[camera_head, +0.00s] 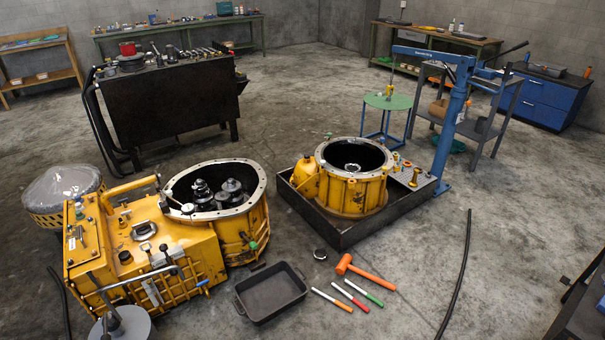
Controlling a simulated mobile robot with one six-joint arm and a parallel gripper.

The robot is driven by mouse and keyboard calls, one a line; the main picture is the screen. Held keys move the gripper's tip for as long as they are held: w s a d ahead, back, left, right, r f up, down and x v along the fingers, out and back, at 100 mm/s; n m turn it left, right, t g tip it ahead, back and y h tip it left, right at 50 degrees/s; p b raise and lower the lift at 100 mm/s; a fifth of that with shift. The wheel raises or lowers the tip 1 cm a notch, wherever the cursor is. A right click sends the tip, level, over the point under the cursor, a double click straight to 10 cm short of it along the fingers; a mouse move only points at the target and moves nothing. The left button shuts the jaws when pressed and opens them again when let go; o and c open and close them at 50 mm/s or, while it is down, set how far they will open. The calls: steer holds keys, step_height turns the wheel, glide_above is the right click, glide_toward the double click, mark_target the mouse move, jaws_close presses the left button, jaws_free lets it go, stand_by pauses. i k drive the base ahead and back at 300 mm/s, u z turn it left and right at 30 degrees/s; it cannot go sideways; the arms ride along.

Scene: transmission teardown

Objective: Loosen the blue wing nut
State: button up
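A small blue piece (203,284), which may be the blue wing nut, shows at the lower right side of the yellow gearbox housing (190,243). It is too small to make out its wings or how tightly it sits. A green fitting (253,245) shows on the side of the round bell end. The housing lies on the floor at the left, its open round end holding dark gears (218,195). I cannot make out my gripper in this view.
A black tray (241,306), an orange mallet (365,272) and several coloured-handled tools (331,300) lie on the floor. A second yellow housing (352,196) stands in a dark square tray (317,226), beside a blue hoist (451,130). The floor at the right is mostly clear.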

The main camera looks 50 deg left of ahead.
mark_target(124, 202)
steer(key=u, duration=2.8)
